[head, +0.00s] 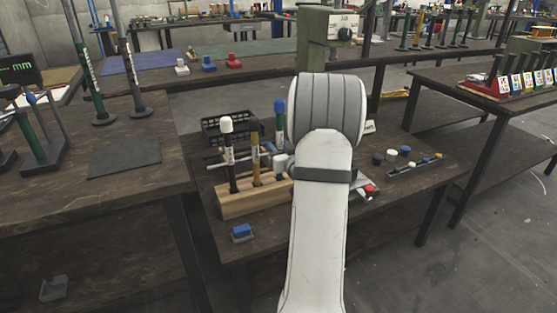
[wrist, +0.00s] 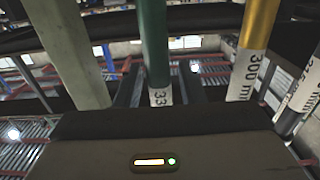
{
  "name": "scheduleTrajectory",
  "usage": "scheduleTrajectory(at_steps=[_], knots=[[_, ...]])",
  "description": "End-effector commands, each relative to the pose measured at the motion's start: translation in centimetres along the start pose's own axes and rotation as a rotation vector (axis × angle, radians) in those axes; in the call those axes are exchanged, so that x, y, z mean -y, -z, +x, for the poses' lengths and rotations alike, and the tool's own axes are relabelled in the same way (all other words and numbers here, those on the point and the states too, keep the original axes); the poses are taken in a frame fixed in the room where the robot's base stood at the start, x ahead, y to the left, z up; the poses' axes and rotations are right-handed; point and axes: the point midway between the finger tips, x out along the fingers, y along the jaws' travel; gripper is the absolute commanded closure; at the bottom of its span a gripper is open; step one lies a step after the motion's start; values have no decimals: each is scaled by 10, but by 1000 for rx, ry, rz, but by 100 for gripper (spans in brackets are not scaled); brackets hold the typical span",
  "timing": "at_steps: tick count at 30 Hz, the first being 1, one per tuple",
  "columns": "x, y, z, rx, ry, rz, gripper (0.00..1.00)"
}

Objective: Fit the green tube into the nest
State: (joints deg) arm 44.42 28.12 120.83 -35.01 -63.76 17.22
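In the wrist view a green tube (wrist: 153,45) with a white label stands between the two dark fingers of my gripper (wrist: 160,90). Gaps show beside the tube, so the gripper looks open around it, not closed on it. In the head view my white arm hides the gripper. I cannot make out the nest with certainty.
A gold tube (wrist: 257,35) stands right of the green one, and a grey post (wrist: 65,50) stands left. A black crate (head: 212,127) is behind.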

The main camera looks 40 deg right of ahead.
Motion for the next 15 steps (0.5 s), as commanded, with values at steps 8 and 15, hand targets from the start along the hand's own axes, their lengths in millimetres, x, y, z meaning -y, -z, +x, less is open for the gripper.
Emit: scheduleTrajectory(at_steps=[8, 15], knots=[[0, 0, 0, 0, -1, 0, 87], [-1, 0, 0, 0, -1, 0, 100]])
